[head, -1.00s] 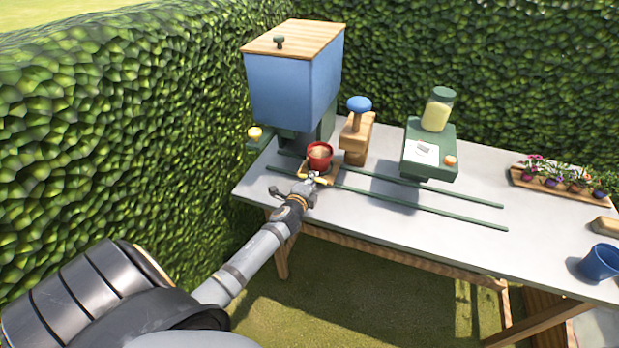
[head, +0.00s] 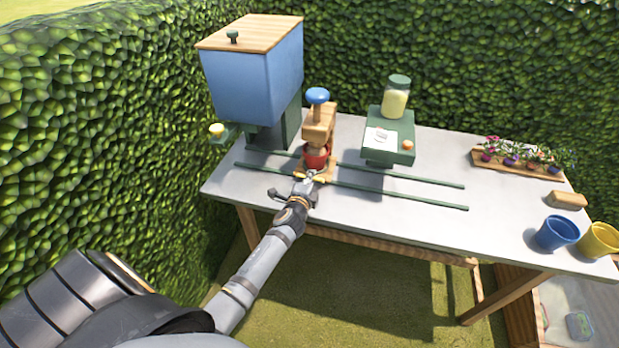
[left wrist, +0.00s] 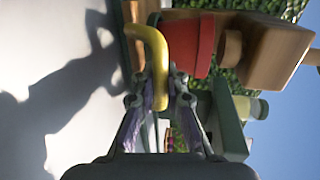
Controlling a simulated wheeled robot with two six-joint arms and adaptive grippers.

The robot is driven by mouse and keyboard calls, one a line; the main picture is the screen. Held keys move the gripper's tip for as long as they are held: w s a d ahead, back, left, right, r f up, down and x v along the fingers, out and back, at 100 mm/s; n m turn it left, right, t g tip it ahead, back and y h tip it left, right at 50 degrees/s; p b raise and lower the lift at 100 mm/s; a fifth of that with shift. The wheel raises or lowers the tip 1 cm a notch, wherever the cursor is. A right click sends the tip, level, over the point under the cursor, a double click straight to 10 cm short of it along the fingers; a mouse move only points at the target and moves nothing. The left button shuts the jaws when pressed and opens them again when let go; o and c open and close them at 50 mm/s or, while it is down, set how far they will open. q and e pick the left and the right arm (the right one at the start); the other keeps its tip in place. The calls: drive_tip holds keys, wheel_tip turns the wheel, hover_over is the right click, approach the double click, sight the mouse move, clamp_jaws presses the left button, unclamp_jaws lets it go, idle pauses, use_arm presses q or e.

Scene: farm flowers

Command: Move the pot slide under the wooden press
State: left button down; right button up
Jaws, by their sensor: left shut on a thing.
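The pot slide (head: 326,176) is a small wooden board on two green rails, with a yellow handle (left wrist: 152,62) at its front. A red pot (head: 317,158) filled with brown material stands upright on it. My left gripper (head: 308,183) is shut on the yellow handle, also seen in the left wrist view (left wrist: 160,85). The wooden press (head: 319,125) with a blue knob (head: 317,96) stands behind, its overhanging block at or over the pot's rear. I cannot tell whether the pot is fully centred under it. My right gripper is out of view.
The green rails (head: 400,194) run along the grey table (head: 250,181). A blue hopper (head: 255,85) stands left of the press. A green stand (head: 391,135) with a jar is right. A flower tray (head: 490,165), blue cup (head: 556,233) and yellow cup (head: 598,240) are farther right.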

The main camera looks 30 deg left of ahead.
use_arm(q)
drive_tip(key=shift+s+f, duration=0.15)
drive_tip(key=shift+f, duration=0.15)
drive_tip(key=c, duration=1.5)
unclamp_jaws()
drive_tip(key=shift+r, duration=0.1)
drive_tip(key=shift+o, duration=0.6)
drive_tip(key=shift+r, duration=0.15)
drive_tip(key=v, duration=1.2)
drive_tip(key=shift+a, duration=0.15)
